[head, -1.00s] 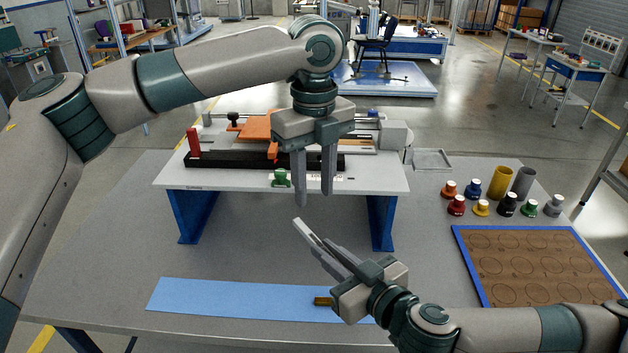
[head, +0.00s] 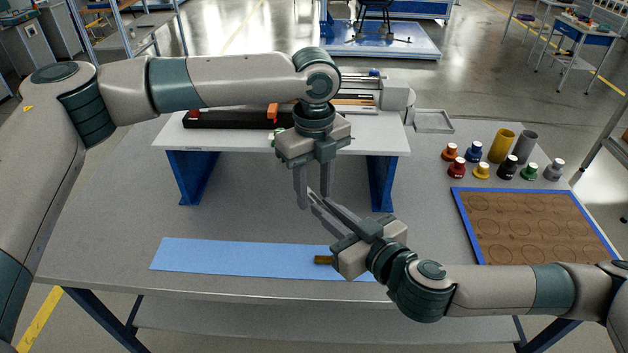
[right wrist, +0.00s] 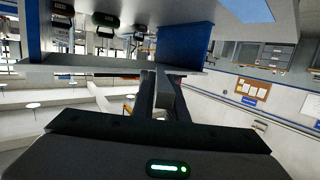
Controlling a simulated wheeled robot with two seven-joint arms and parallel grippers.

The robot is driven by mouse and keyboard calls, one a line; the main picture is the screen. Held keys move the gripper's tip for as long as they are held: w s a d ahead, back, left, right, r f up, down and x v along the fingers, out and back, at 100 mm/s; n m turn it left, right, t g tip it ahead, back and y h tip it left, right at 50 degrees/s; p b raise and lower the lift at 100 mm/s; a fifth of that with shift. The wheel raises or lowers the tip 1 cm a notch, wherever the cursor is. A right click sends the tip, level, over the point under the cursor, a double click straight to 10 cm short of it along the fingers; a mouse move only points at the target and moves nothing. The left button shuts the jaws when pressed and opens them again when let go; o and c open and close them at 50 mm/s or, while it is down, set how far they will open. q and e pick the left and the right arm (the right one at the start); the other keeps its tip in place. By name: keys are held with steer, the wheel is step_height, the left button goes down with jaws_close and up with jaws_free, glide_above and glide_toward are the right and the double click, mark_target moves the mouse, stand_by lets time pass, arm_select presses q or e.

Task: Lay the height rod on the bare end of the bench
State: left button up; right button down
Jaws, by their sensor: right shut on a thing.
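My right gripper (head: 316,199) points up and left above the workbench, close below the left gripper's fingers. It is shut on a thin light grey piece that shows between its fingers in the right wrist view (right wrist: 166,97). I cannot make out clearly whether this is the height rod. My left gripper (head: 314,186) points down in front of the raised white bench (head: 235,158), open, with nothing between its fingers.
Several coloured bottles (head: 481,171) and two cylinders, one yellow (head: 501,146), stand at the right. A blue-edged brown board with circles (head: 530,222) lies in front of them. A shallow grey tray (head: 433,121) lies behind. The grey table (head: 110,215) is clear at the left.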

arm_select(q)
jaws_close()
arm_select(e)
steer(key=c, duration=1.7)
jaws_free()
